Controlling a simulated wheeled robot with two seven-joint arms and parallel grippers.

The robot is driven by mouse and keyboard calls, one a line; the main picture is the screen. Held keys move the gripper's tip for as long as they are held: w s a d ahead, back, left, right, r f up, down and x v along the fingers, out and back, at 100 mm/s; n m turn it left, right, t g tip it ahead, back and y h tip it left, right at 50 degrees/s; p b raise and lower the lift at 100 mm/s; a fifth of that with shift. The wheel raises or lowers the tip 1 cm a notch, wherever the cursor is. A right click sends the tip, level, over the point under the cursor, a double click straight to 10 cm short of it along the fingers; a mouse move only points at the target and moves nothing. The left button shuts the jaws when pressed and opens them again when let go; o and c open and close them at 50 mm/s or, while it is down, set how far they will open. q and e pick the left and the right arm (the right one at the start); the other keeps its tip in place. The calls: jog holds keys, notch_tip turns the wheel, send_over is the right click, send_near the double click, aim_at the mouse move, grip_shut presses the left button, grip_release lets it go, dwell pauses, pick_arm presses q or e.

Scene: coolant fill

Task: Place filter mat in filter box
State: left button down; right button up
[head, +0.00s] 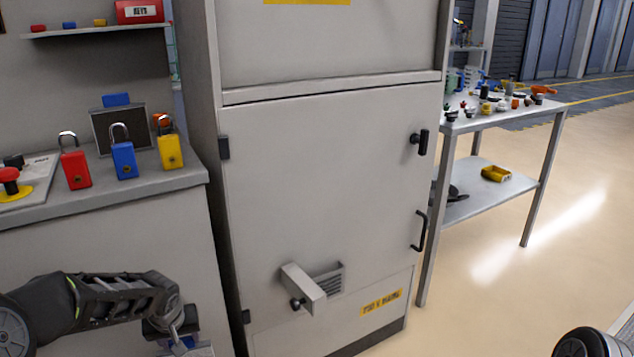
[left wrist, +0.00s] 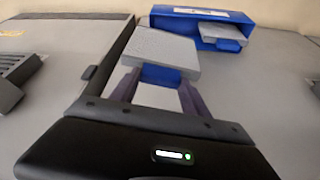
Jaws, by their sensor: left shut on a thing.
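My left gripper (head: 180,336) is low at the left of the head view, in front of the grey bench and left of the cabinet. A blue box (left wrist: 185,22) with a white label stands just beyond the held mat. Another grey piece (left wrist: 222,32) shows at the blue box's open side. Blue also shows beneath the held mat; I cannot tell what it belongs to.
The cabinet door (head: 320,170) carries a tilted-out vent cover (head: 304,289) beside a louvred opening (head: 331,280). Red, blue and yellow padlocks (head: 123,158) stand on the bench (head: 160,184). A cluttered table (head: 505,112) is at the right, with open floor beside it.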

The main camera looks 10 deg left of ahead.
pick_arm(q)
jog(key=d+r+m+h, duration=0.1)
jog(key=d+r+m, duration=0.2)
jog(key=d+r, duration=0.5)
jog(key=d+r+m+h, duration=0.15)
jog(key=d+r, duration=0.35)
jog(key=d, duration=0.6)
jog(key=w+p+v, duration=0.2)
jog(key=p+v, duration=0.7)
jog(key=p, duration=0.4)
jog(key=w+r+p+v, duration=0.1)
jog(key=p+v, duration=0.8)
jog(key=p, duration=0.4)
jog(key=shift+w+d+r+m+t+p, duration=0.2)
jog(key=shift+w+d+m+t+p, duration=0.1)
jog(key=shift+w+d+m+p, duration=0.2)
jog(key=shift+y, duration=0.25)
